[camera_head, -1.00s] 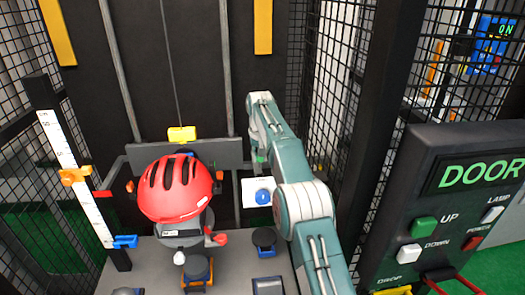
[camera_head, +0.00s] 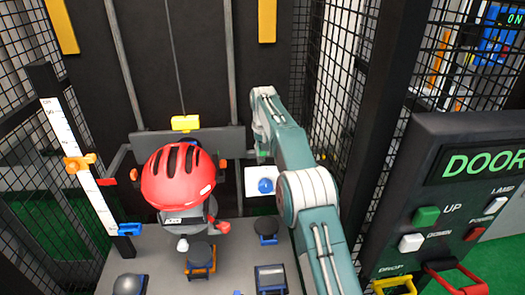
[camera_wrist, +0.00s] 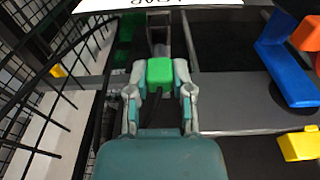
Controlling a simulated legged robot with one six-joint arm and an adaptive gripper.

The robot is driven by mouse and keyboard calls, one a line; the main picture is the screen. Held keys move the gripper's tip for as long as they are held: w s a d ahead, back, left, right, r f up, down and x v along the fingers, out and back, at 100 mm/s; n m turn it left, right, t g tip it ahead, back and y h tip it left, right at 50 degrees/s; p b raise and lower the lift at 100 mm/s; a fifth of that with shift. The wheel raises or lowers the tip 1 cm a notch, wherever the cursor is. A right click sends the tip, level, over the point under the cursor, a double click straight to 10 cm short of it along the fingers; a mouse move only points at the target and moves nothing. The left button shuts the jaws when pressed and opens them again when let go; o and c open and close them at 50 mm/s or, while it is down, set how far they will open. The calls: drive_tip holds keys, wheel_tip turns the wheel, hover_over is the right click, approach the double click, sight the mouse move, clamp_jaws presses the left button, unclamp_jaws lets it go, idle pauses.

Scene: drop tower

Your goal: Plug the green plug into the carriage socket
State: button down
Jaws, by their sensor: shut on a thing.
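A green plug (camera_wrist: 160,73) sits between the fingertips of my gripper (camera_wrist: 160,80) in the wrist view. The gripper is shut on it, with a dark cable trailing below. A grey vertical fitting (camera_wrist: 160,45) lies just beyond the plug, but I cannot tell whether it is the socket or whether the plug touches it. In the head view the carriage (camera_head: 226,138) is a grey crossbar on two rails. My arm reaches to its right end, and a bit of green (camera_head: 262,154) shows there. The gripper itself is mostly hidden.
A red helmet (camera_head: 178,176) stands before the carriage. A yellow block (camera_head: 185,123) is above it on the cable. A white plate with a blue knob (camera_head: 265,185) is beside my arm. Mesh cage walls flank both sides. The door panel (camera_head: 450,215) stands at right.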

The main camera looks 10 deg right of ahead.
drive_tip(key=shift+f, duration=0.4)
drive_tip(key=shift+f, duration=1.2)
drive_tip(key=shift+f, duration=0.2)
drive_tip(key=shift+c, duration=2.1)
unclamp_jaws()
drive_tip(key=r, duration=0.7)
drive_tip(key=shift+s+a+r, duration=0.1)
drive_tip(key=shift+s+r, duration=0.05)
drive_tip(key=shift+s, duration=0.25)
